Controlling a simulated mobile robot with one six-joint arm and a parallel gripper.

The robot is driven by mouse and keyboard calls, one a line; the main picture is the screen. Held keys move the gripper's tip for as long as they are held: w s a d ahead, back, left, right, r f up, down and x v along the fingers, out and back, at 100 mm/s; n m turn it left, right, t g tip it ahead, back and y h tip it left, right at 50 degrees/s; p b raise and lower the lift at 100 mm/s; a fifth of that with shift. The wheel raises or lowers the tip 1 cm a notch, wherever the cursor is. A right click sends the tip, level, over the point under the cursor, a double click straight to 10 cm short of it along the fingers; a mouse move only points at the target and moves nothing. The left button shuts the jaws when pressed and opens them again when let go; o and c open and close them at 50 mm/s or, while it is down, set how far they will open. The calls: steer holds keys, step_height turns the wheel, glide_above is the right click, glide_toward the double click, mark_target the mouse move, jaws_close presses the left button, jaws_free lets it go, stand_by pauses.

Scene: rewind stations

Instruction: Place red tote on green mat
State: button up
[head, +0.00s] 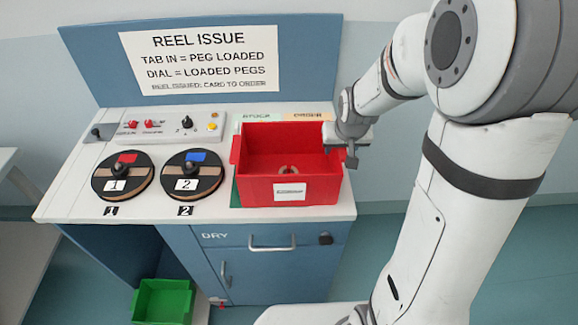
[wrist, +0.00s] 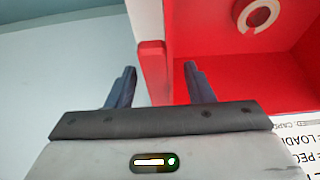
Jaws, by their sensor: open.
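The red tote (head: 287,193) sits upright on the right part of the counter, with a white label on its front and a ring-shaped item inside. A strip of the green mat (head: 235,197) shows along its left side; the tote hides the rest. My gripper (head: 347,155) is at the tote's right side. In the wrist view my gripper (wrist: 159,70) is open, with one finger on each side of the red tote's side tab (wrist: 153,70). Gaps show between the fingers and the red plastic.
Two black reels (head: 122,177) lie left of the tote. A switch panel (head: 165,127) stands behind them, below the sign board (head: 200,60). A green tote (head: 163,301) is low at the cabinet's foot. The counter has little free room around the red tote.

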steer(key=shift+f+b, duration=0.25)
steer(key=shift+b, duration=0.05)
stand_by(0.5)
jaws_close()
stand_by(0.4)
